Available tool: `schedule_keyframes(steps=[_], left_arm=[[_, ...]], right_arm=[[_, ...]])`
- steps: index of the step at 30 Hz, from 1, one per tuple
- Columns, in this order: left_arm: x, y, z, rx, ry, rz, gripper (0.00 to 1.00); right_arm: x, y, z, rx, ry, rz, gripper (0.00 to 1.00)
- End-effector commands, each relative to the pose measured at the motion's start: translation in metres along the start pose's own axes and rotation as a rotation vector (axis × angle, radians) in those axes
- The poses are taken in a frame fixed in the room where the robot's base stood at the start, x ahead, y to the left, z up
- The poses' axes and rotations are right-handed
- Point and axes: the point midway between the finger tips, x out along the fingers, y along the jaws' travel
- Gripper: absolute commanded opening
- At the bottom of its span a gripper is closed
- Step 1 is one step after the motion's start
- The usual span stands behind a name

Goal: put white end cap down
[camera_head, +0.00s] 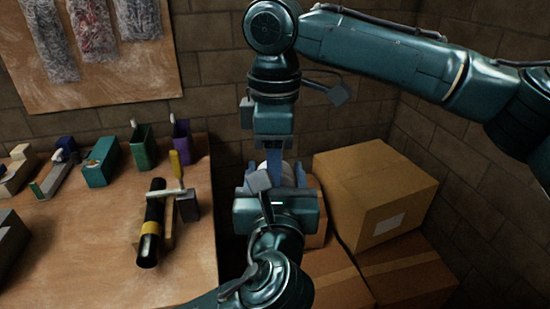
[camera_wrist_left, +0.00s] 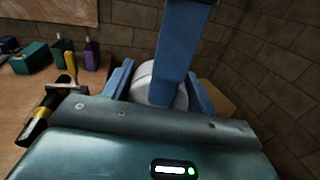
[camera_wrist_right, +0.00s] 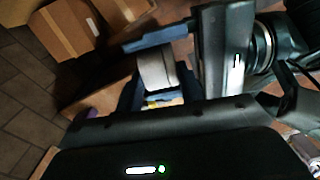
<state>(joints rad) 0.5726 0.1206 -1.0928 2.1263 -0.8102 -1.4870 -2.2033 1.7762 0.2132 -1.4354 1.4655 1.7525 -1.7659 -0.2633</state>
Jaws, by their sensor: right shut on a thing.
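The white end cap (camera_head: 284,172) is up between my two grippers, just off the table's right edge, partly hidden by fingers. In the left wrist view the cap (camera_wrist_left: 146,82) is behind a blue finger of my right gripper. My right gripper (camera_head: 273,165) comes down from above and is shut on the cap; its fingers flank the cap (camera_wrist_right: 157,70) in the right wrist view. My left gripper (camera_head: 275,178) comes from below. Its blue fingers stand wide on either side of the cap and look open, with small gaps.
A wooden table (camera_head: 95,260) holds a black tube with a yellow band (camera_head: 150,228) in a stand. Cardboard boxes (camera_head: 375,190) are stacked at the right against the brick wall. The table's front middle is clear.

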Motion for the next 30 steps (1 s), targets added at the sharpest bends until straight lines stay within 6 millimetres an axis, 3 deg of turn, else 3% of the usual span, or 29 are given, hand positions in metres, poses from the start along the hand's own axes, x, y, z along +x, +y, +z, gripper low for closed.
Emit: schedule_keyframes(steps=[7,16,30], left_arm=[[0.0,0.0,0.0,0.0,0.0,0.0,0.78],[-0.005,-0.001,0.0,0.0,0.0,-0.002,0.78],[-0.071,0.0,-0.001,-0.003,0.002,-0.002,0.78]], right_arm=[[0.0,0.0,0.0,0.0,0.0,0.001,0.16],[0.0,0.0,0.0,0.001,0.0,0.001,0.16],[0.0,0.0,0.0,0.001,0.0,0.001,0.16]])
